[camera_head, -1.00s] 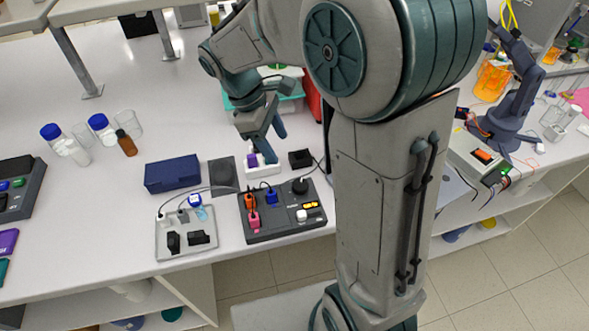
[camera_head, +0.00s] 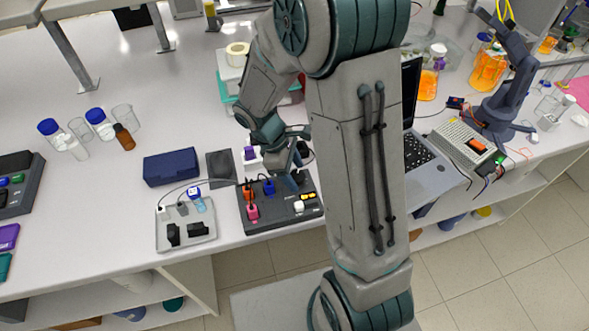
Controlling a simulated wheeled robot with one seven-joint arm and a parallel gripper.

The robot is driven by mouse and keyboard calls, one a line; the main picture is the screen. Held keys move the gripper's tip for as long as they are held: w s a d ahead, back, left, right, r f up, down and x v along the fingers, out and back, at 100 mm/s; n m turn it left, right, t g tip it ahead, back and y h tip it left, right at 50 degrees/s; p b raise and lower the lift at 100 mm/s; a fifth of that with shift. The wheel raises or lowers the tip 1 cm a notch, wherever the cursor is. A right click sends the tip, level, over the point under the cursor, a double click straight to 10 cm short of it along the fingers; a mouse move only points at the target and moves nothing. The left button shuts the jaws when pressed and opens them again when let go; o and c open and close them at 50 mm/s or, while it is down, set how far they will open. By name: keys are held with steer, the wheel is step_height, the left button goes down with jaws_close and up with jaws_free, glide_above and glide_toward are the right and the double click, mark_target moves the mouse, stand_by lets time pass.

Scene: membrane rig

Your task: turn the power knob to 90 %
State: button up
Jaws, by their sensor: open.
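The dark control box (camera_head: 266,217) lies near the front edge of the white bench. An orange, a blue and a pink plug stand on its left part, and yellow and white buttons sit at its lower right. My gripper (camera_head: 288,182) points down over the upper right part of the box, with its jaws open. The round black power knob is hidden behind my gripper's fingers in this view. I cannot tell whether the fingers stand around the knob or touch it.
Left of the box is a grey tray (camera_head: 186,236) with black blocks and a small blue-capped vial. Behind it are a dark blue case (camera_head: 171,167) and a dark grey pad (camera_head: 220,170). A white block with a purple top (camera_head: 250,157) stands just behind the box.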

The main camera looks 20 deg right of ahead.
steer(key=shift+f, duration=0.15)
steer(key=c, duration=1)
